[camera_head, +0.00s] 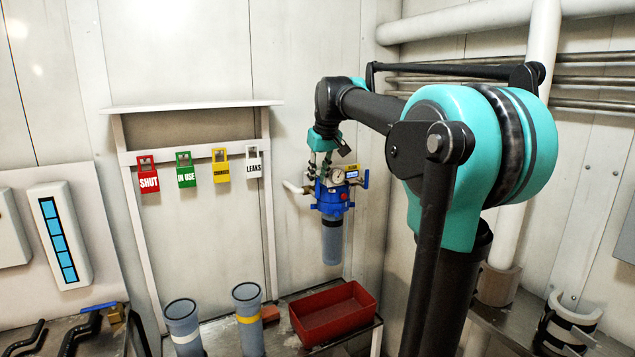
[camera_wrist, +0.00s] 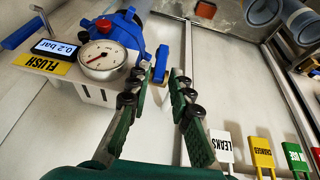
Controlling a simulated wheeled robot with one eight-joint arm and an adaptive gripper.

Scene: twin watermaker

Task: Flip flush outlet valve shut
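A filter unit with a blue head (camera_head: 338,194) hangs on the back wall. It carries a round gauge (camera_wrist: 102,59), a yellow FLUSH label (camera_wrist: 42,64) and a display reading 0.2 bar (camera_wrist: 55,48). One blue valve handle (camera_wrist: 161,64) is close to my fingertips, by the left finger in the wrist view. A second blue handle (camera_wrist: 21,34) is on the unit's far side, right in the head view (camera_head: 366,179). No label shows which is the flush outlet valve. My gripper (camera_wrist: 168,74) is open, fingers apart, nothing visibly held. Contact with the near handle is unclear.
Coloured tags, SHUT (camera_head: 148,181), IN USE (camera_head: 186,176), yellow (camera_head: 221,170) and LEAKS (camera_head: 254,168), hang on a rack to the left. A red bin (camera_head: 326,326) and two grey canisters (camera_head: 249,312) stand below. A white pipe (camera_head: 292,187) joins the unit's left side.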

